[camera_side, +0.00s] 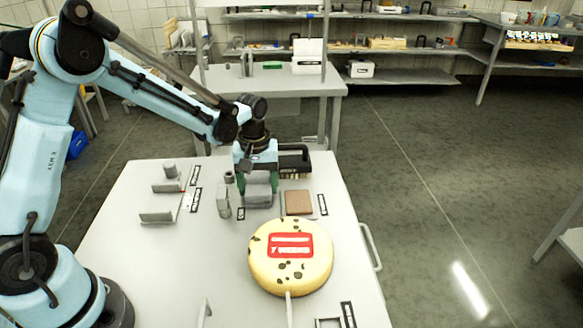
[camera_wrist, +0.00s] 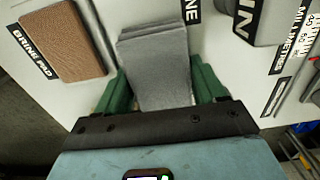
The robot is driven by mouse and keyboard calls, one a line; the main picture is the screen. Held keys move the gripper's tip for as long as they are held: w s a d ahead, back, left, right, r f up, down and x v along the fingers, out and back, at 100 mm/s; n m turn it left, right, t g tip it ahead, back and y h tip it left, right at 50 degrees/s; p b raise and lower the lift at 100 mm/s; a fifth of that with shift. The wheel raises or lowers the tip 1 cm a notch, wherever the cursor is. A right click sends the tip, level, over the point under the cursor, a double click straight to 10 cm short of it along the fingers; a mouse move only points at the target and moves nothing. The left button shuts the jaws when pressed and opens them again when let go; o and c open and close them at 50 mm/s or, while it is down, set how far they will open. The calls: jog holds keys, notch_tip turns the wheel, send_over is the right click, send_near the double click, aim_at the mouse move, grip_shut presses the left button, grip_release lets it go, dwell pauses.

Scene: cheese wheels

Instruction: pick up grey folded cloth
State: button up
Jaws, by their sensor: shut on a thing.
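The grey folded cloth (camera_wrist: 162,70) lies between the green fingers of my gripper (camera_wrist: 160,92) in the wrist view, with its layered folds facing up the picture. In the side view the cloth (camera_side: 258,187) shows at the far part of the white table, below my gripper (camera_side: 258,180). The fingers are shut on the cloth from both sides. Whether the cloth touches the table or is a little above it, I cannot tell.
A brown brine pad (camera_side: 298,203) lies right of the cloth. A big spotted cheese wheel (camera_side: 290,272) with a red label sits nearer. A grey metal object (camera_side: 223,201) stands close on the left. A dark crate-like object (camera_side: 294,160) is behind. The table's left front (camera_side: 150,270) is clear.

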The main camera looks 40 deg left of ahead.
aim_at(258, 184)
notch_tip(258, 184, up, 4)
jog(key=shift+s+d+r, duration=0.1)
jog(key=shift+d, duration=0.05)
jog(key=s+d+r, duration=0.5)
jog(key=d+r, duration=0.1)
jog(key=d, duration=0.4)
jog(key=shift+s+r, duration=0.15)
jog(key=shift+r, duration=0.05)
jog(key=o, duration=0.4)
jog(key=c, duration=0.3)
